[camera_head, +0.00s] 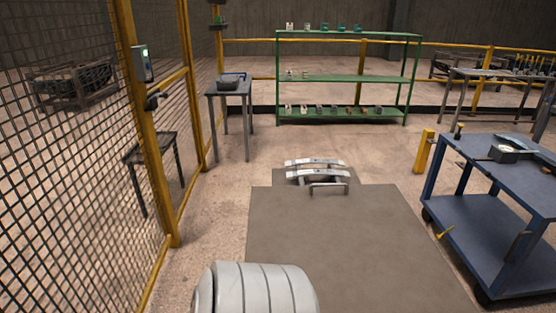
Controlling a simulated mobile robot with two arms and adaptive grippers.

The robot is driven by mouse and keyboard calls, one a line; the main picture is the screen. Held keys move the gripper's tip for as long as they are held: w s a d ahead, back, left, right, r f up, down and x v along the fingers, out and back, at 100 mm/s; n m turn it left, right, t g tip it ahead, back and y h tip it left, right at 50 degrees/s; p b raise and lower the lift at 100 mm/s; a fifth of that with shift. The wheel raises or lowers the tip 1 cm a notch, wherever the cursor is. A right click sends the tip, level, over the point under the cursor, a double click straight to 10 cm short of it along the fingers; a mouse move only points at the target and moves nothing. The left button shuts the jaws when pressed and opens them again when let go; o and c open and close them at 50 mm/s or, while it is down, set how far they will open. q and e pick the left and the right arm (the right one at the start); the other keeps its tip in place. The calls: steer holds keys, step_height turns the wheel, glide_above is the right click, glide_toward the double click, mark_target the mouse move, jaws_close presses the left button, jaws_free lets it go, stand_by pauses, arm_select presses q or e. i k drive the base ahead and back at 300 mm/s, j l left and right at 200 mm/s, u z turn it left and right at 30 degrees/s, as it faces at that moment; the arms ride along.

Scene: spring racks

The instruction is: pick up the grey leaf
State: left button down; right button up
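Two curved light-grey metal strips, which look like leaf springs, lie side by side at the far end of a flat brown-grey surface. The farther strip (314,162) and the nearer strip (318,174) both run left to right. I cannot tell which one is the grey leaf, or exactly what supports them underneath. A grey bar like a handle (328,185) is just in front of them. Neither my left nor my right gripper shows in the head view, and nothing is seen holding the strips.
A green rack (340,77) with small parts stands at the back. A small table (226,91) stands beside the yellow-framed mesh fence (70,180). Floor between them is clear.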

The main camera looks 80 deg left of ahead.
mark_target(310, 171)
steer(key=u, duration=2.25)
steer(key=z, duration=0.45)
steer(key=i+l+z, duration=0.25)
steer(key=l, duration=0.2)
steer(key=l+z, duration=0.25)
steer(key=l, duration=0.2)
steer(key=i+l+z, duration=0.2)
steer(key=l, duration=0.2)
steer(key=i+l+z, duration=0.9)
steer(key=i, duration=0.3)
steer(key=i+u, duration=0.7)
steer(key=i+j+u, duration=0.15)
steer(key=u, duration=0.35)
steer(key=i+u, duration=0.65)
steer(key=u, duration=0.3)
steer(key=i+l+u, duration=0.15)
steer(key=u, duration=0.3)
steer(key=i+u, duration=0.85)
steer(key=i+l+u, duration=0.4)
steer(key=j, duration=0.1)
